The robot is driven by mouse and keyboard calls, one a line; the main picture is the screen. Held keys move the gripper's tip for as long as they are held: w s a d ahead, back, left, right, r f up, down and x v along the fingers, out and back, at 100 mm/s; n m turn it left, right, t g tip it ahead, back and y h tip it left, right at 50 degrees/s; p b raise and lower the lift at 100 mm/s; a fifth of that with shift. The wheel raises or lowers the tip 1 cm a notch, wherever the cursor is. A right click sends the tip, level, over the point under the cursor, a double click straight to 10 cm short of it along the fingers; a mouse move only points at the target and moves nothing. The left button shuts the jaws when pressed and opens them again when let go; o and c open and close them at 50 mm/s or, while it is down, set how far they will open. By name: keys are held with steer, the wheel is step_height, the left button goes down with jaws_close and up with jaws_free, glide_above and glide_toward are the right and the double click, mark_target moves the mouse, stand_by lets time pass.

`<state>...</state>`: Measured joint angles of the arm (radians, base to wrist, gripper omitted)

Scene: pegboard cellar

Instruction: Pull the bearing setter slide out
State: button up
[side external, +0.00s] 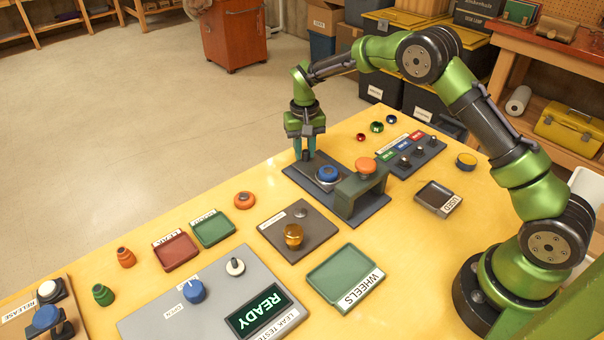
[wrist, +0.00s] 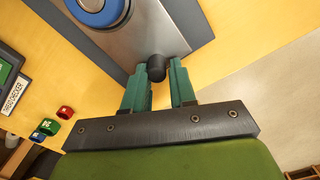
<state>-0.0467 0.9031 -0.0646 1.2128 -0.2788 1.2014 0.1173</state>
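The bearing setter has a dark base (side external: 369,211), a bridge (side external: 352,191) with an orange knob (side external: 366,165) on top, and a grey slide (side external: 312,170). A blue-ringed wheel (side external: 327,174) sits on the slide just outside the bridge; it also shows in the wrist view (wrist: 97,10). A black knob (wrist: 156,68) stands at the slide's outer end. My gripper (side external: 305,154) is lowered over that end. In the wrist view its teal fingers (wrist: 158,70) are apart, one on each side of the black knob, with a narrow gap showing at the right finger.
A dark panel (side external: 425,158) with coloured labels and small knobs lies behind the setter. A grey tray (side external: 439,197) and yellow-topped puck (side external: 466,160) are to its right. A plate with an amber knob (side external: 293,236) is in front. The table edge lies just left of my gripper.

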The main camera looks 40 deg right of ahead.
steer(key=o, duration=0.3)
steer(key=shift+o, duration=0.2)
step_height(320, 180, up, 17)
stand_by(0.4)
steer(key=s+a+r+t+y, duration=0.1)
steer(key=s+r+t, duration=0.1)
steer(key=s, duration=1.3)
steer(key=s+a+r+n+t+y, duration=0.1)
steer(key=s+t, duration=0.4)
steer(key=s, duration=1)
step_height(320, 180, up, 2)
steer(key=shift+s+a+r, duration=0.25)
steer(key=shift+a, duration=0.2)
